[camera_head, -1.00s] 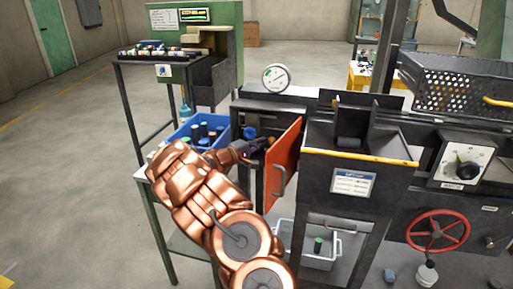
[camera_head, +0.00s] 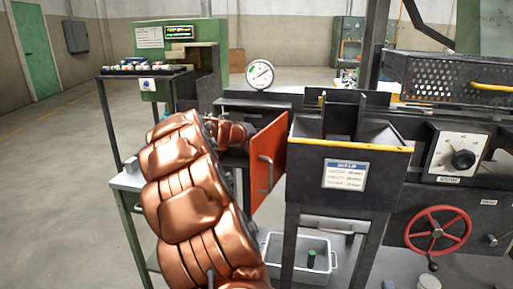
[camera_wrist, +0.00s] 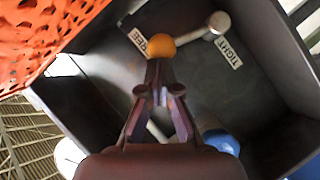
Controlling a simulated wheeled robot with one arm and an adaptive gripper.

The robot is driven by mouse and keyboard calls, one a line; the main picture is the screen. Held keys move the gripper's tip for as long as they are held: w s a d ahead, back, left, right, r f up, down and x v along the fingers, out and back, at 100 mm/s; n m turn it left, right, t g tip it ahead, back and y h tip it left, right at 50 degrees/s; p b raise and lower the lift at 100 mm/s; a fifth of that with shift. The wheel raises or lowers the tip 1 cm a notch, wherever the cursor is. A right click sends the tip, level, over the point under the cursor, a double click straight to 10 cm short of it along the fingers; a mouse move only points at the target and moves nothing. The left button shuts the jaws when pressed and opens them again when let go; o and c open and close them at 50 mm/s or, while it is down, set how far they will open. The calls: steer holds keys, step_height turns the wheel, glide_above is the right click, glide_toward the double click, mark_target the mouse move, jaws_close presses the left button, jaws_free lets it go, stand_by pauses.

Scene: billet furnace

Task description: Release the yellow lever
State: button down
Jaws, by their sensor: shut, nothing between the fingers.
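In the wrist view the yellow lever shows as an orange-yellow ball knob (camera_wrist: 162,42) on a pale rod. The rod runs right to a silver round end near the TIGHT label (camera_wrist: 229,52). The knob partly covers the FREE label (camera_wrist: 138,41). My gripper (camera_wrist: 157,70) is shut and empty, its fingertips right at the knob's near side in the picture; I cannot tell if they touch it. In the head view my copper arm reaches behind the open orange door (camera_head: 268,168), which hides my gripper and the lever.
Dark compartment walls (camera_wrist: 282,75) surround my gripper, with the orange door at upper left in the wrist view. A blue object (camera_wrist: 222,141) lies low inside. In the head view a hopper with a yellow edge (camera_head: 350,145) stands right, and a grey bin (camera_head: 295,272) below.

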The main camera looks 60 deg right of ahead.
steer(key=shift+s+d+m+t+y+b, duration=0.15)
steer(key=shift+s+m+t+y+b, duration=0.15)
steer(key=shift+s+m+t+b, duration=0.25)
steer(key=shift+s+d+m+t+y+b, duration=0.15)
steer(key=shift+s+m+t+y+b, duration=0.15)
steer(key=shift+s+m+t+b, duration=0.3)
steer(key=shift+w, duration=0.15)
steer(key=w+a+r+p, duration=0.1)
steer(key=w+a+r, duration=0.2)
steer(key=a+r, duration=0.4)
steer(key=a, duration=0.3)
steer(key=shift+w+a, duration=0.2)
steer(key=shift+w, duration=0.05)
stand_by(0.5)
